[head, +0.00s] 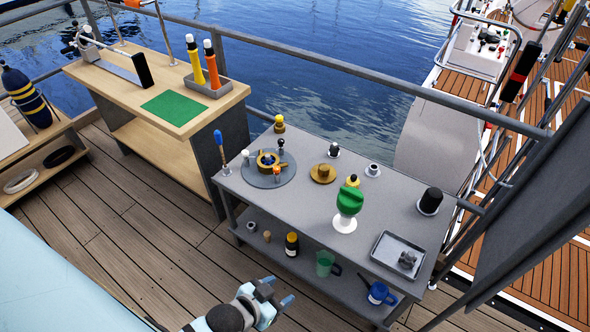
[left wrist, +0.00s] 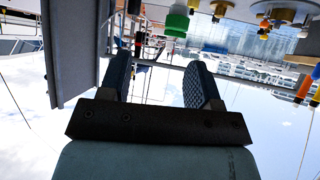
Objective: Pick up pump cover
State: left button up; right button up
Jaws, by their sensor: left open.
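A round brass piece with a raised middle (head: 323,173), which looks like the pump cover, lies on the grey table. To its left, a brass pump body (head: 268,160) sits on a round grey plate (head: 256,179). My left gripper (head: 278,291) is open and empty in front of the table, low in the head view and well apart from the brass piece. In the left wrist view, its two fingers (left wrist: 160,88) stand apart with nothing between them. That view is upside down, with brass items along the top edge. My right gripper is not in view.
A green-topped item on a white stand (head: 349,205), a yellow bottle (head: 352,181) and a white cup (head: 373,170) stand near the brass piece. A metal tray (head: 400,257) is at the table's right. The lower shelf (head: 337,283) holds bottles and jugs. Railings run behind.

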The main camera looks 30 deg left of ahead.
aim_at(322, 173)
jog(key=i+j+z, duration=0.25)
jog(key=j, duration=0.35)
jog(key=i+j+z, duration=0.25)
jog(key=j, duration=0.4)
jog(key=i+j+z, duration=0.15)
jog(key=j, duration=0.25)
jog(key=i, duration=0.1)
